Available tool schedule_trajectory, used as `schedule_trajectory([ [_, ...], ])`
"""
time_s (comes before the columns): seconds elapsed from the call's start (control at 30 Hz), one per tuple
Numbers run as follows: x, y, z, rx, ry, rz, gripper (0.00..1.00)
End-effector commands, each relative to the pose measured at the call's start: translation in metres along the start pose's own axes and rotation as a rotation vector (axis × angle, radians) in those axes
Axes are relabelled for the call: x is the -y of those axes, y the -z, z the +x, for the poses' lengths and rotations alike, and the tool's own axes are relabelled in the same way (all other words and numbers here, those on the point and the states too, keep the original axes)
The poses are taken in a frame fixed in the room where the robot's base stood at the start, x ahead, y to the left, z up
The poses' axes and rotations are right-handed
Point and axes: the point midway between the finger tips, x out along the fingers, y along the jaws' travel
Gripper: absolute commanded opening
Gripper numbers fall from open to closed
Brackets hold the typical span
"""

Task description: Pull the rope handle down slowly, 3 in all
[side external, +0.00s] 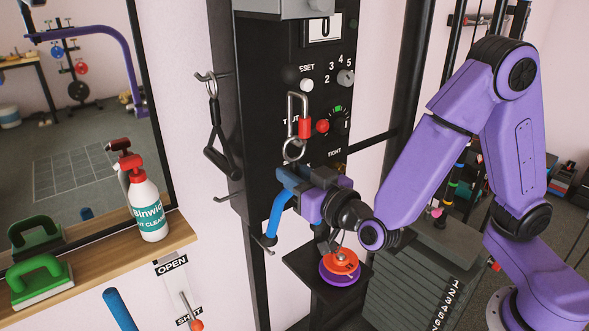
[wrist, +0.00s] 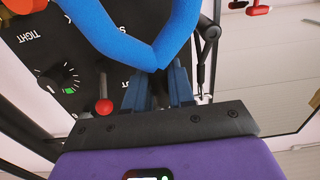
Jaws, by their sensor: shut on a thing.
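The light blue rope handle (side external: 278,217) is in front of the black machine panel in the side view, with one end hanging down. In the wrist view it forms a V (wrist: 103,28) whose point lies at my fingers. My gripper (side external: 298,184) is shut on the rope handle near the point of that V; its dark blue fingers also show in the wrist view (wrist: 157,88). A carabiner with a red sleeve (side external: 305,127) and a ring (side external: 293,150) hang above. The join between ring and rope is unclear. The counter display (side external: 325,28) seems to read 0.
A black grip handle (side external: 221,150) hangs on a hook at left. The panel has a dial (side external: 338,116) and a red knob (side external: 322,126). Orange and purple discs (side external: 341,268) sit below my gripper, beside a grey numbered stack (side external: 415,265). A spray bottle (side external: 148,205) stands on the shelf.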

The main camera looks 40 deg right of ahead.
Motion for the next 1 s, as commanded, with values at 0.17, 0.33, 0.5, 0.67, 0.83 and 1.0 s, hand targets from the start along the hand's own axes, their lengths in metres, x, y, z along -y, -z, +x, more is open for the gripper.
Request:
schedule_trajectory([
  [0.17,0.0,-0.014,0.0,0.007,0.001,-0.006,0.0],
  [0.33,-0.001,-0.013,0.0,0.006,0.001,-0.004,0.0],
  [0.5,0.0,-0.015,0.0,0.007,0.001,-0.005,0.0],
  [0.67,0.0,-0.026,0.0,0.009,0.001,-0.009,0.0],
  [0.83,0.0,-0.037,0.0,0.008,0.002,-0.007,0.0],
  [1.0,0.0,-0.037,0.0,0.007,0.002,-0.004,0.0],
])
